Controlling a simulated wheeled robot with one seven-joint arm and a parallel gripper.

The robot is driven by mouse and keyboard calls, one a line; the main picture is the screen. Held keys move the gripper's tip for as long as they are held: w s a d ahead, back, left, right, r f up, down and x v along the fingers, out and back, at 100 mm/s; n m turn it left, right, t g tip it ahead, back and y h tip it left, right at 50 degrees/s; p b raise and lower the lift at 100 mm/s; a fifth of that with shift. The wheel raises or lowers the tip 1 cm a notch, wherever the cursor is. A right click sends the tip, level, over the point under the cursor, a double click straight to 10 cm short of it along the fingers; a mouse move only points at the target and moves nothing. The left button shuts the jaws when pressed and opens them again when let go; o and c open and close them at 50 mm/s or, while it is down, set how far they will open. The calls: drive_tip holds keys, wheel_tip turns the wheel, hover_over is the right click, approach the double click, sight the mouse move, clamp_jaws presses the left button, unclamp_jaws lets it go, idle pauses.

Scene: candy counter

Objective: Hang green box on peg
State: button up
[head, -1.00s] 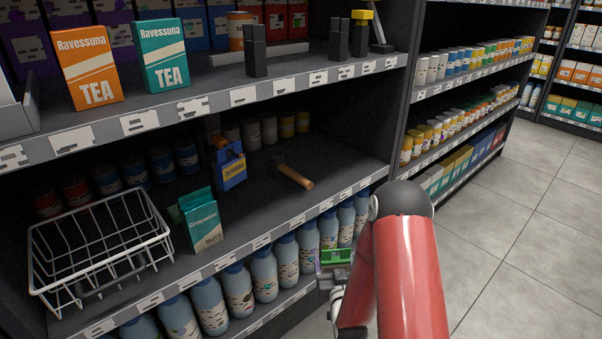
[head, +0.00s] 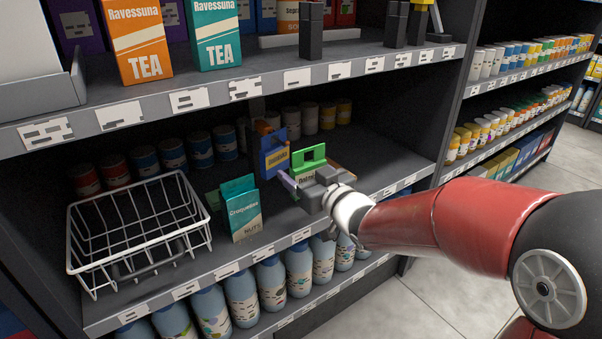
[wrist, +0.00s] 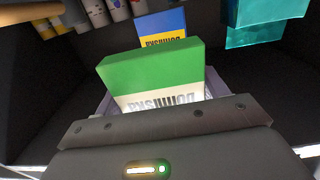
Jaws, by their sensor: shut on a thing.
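My gripper (head: 300,187) is shut on the green box (head: 309,158), a green and white pack with a hang slot at its top. It is held upright over the middle shelf, in front of a blue box. In the wrist view the green box (wrist: 150,78) fills the space between the fingers. The blue box (head: 273,154) with a yellow label hangs just left of it and also shows behind it in the wrist view (wrist: 161,28). A wooden-toned peg end (head: 264,127) shows at the blue box's top; the rest of the peg is hidden.
A teal nuts box (head: 242,208) stands at the shelf front, left of my gripper. A white wire basket (head: 137,236) sits farther left. Several cans (head: 200,150) line the back. The upper shelf edge (head: 240,92) overhangs this space.

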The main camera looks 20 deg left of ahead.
sight(277, 155)
drive_tip(key=shift+s+a+r, duration=0.3)
drive_tip(key=shift+a+r, duration=0.05)
drive_tip(key=shift+r, duration=0.05)
drive_tip(key=shift+b+x, duration=0.6)
drive_tip(key=shift+x, duration=2.25)
drive_tip(key=shift+w+b, duration=0.1)
drive_tip(key=shift+b, duration=0.25)
drive_tip(key=shift+x, duration=1.1)
drive_tip(key=shift+w+a, duration=0.2)
drive_tip(key=shift+a, duration=0.15)
drive_tip(key=shift+w+f+b, duration=0.1)
drive_tip(key=shift+f+b, duration=0.1)
drive_tip(key=shift+b, duration=0.4)
idle(0.5)
drive_tip(key=shift+w+a+f, duration=0.15)
drive_tip(key=shift+a+f, duration=0.05)
drive_tip(key=shift+f, duration=0.05)
